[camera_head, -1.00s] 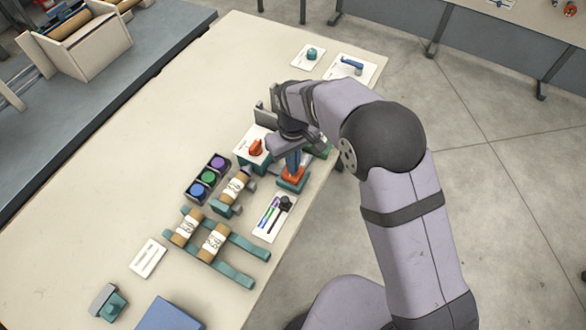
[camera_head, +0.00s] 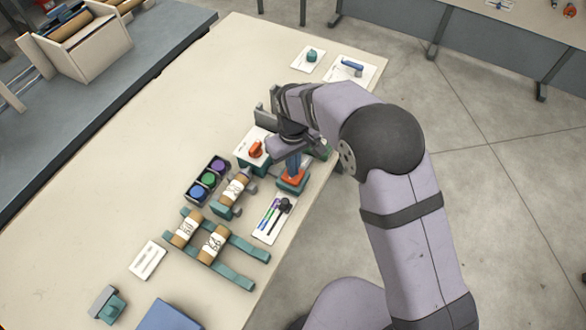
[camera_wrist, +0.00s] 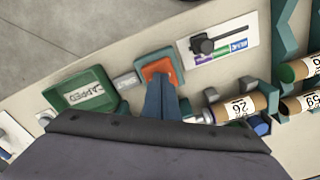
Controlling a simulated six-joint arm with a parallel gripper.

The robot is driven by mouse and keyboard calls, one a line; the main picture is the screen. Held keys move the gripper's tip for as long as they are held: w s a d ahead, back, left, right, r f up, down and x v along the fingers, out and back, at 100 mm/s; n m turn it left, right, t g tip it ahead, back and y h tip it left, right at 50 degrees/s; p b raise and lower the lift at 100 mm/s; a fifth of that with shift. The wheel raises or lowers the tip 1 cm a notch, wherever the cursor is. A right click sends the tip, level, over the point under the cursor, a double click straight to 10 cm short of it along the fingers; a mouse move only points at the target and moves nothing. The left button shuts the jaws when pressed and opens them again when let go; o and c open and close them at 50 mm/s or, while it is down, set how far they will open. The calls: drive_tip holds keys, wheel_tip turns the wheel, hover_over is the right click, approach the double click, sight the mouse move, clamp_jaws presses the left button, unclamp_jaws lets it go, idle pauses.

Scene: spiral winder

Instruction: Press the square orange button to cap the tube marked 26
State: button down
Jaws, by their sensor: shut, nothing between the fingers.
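The square orange button (camera_head: 293,179) sits on a teal base near the table's right edge. It also shows in the wrist view (camera_wrist: 158,67). My gripper (camera_head: 294,165) points down with its blue fingers together and empty. In the wrist view the fingertips (camera_wrist: 161,80) overlap the near part of the button; I cannot tell whether they touch it. The tube marked 26 (camera_wrist: 240,107) lies in a teal holder beside the button. In the head view this brown tube with a white label (camera_head: 235,188) lies left of the button.
Two more tubes (camera_head: 213,243) lie on teal rails. A box with purple, green and blue round parts (camera_head: 208,180), an orange knob (camera_head: 255,149) and a card with a black lever (camera_head: 272,218) stand close by. A green tray marked CAPPED (camera_wrist: 85,97) is beside the button.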

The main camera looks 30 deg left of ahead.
wheel_tip(320, 180, up, 7)
drive_tip(key=p, duration=0.5)
drive_tip(key=shift+r, duration=0.15)
idle(0.6)
drive_tip(key=s+d+f+m+g+h, duration=0.1)
drive_tip(key=s+d+f, duration=0.1)
drive_tip(key=s+d, duration=0.4)
drive_tip(key=s+d+f+m+g+h, duration=0.15)
drive_tip(key=s+d, duration=0.25)
drive_tip(key=d, duration=0.4)
drive_tip(key=s+d+r+m+y, duration=0.1)
drive_tip(key=s+d+r+m, duration=0.15)
drive_tip(key=d, duration=0.65)
drive_tip(key=s+d+r+m+y, duration=0.1)
drive_tip(key=d+r+m, duration=0.25)
drive_tip(key=d, duration=0.45)
drive_tip(key=w+d+r+m+t, duration=0.2)
drive_tip(key=w+d+r+m, duration=0.1)
drive_tip(key=d, duration=0.4)
drive_tip(key=shift+w+r, duration=0.5)
drive_tip(key=shift+r, duration=0.3)
